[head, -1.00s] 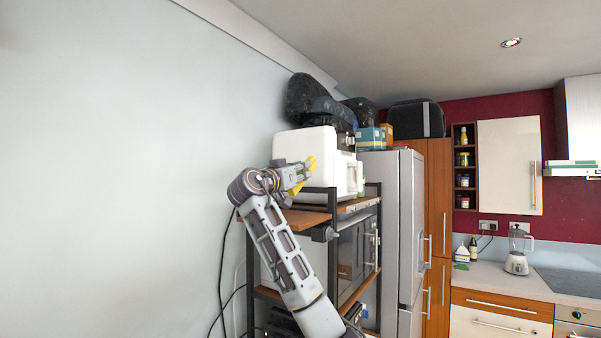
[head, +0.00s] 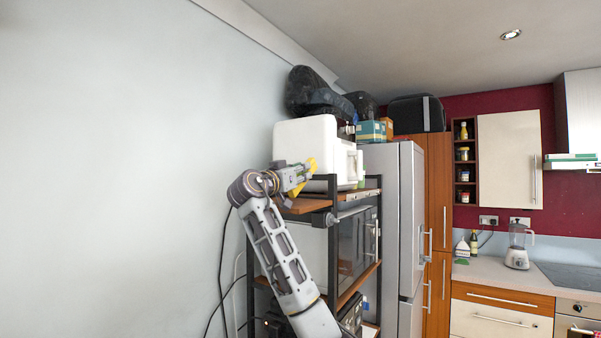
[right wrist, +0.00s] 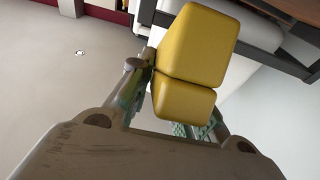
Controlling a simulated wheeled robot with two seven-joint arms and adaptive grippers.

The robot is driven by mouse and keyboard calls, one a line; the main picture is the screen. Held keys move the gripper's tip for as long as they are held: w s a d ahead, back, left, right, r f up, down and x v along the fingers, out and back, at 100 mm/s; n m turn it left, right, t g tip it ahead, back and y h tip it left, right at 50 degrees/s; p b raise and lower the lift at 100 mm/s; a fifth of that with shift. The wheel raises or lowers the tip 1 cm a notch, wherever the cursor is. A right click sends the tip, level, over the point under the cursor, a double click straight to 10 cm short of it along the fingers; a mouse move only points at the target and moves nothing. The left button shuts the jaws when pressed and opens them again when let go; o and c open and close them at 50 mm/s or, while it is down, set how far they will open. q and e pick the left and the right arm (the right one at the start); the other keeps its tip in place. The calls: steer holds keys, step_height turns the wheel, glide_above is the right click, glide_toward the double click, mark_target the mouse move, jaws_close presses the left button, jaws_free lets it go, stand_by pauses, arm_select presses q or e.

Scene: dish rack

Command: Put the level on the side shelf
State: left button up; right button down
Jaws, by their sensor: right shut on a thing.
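The yellow level (head: 312,166) is in my right gripper (head: 303,178), in front of the white appliance. It shows large in the right wrist view (right wrist: 196,45), between the fingers of my right gripper (right wrist: 172,105), which is shut on it. The side shelf (head: 305,206) looks to be the brown wooden top board of the black-framed rack. The gripper and level appear just above its near-left end; I cannot tell the exact gap. My arm hides part of the rack. My left gripper is not in view.
A white appliance (head: 303,147) stands on the top board and takes up much of it. The rack's dark upright post (head: 333,230) stands close right of my arm. A fridge (head: 392,200) is behind. Black cables (head: 222,270) hang by the left wall.

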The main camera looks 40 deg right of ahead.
mark_target(304, 183)
steer(key=shift+f+b, duration=0.55)
steer(key=shift+f, duration=0.35)
steer(key=shift+w+d+f+y+p, duration=0.1)
steer(key=shift+d+f+y+p, duration=0.1)
steer(key=shift+d+y+p, duration=0.45)
steer(key=shift+w+d+f+g+y+p, duration=0.2)
steer(key=shift+f+g+y+p, duration=0.2)
steer(key=shift+y+p, duration=0.25)
stand_by(0.9)
steer(key=shift+d+f+y+p, duration=0.15)
steer(key=shift+y+p, duration=0.15)
steer(key=shift+p, duration=0.15)
steer(key=shift+f, duration=0.1)
steer(key=shift+d+y, duration=0.1)
steer(key=shift+y, duration=0.2)
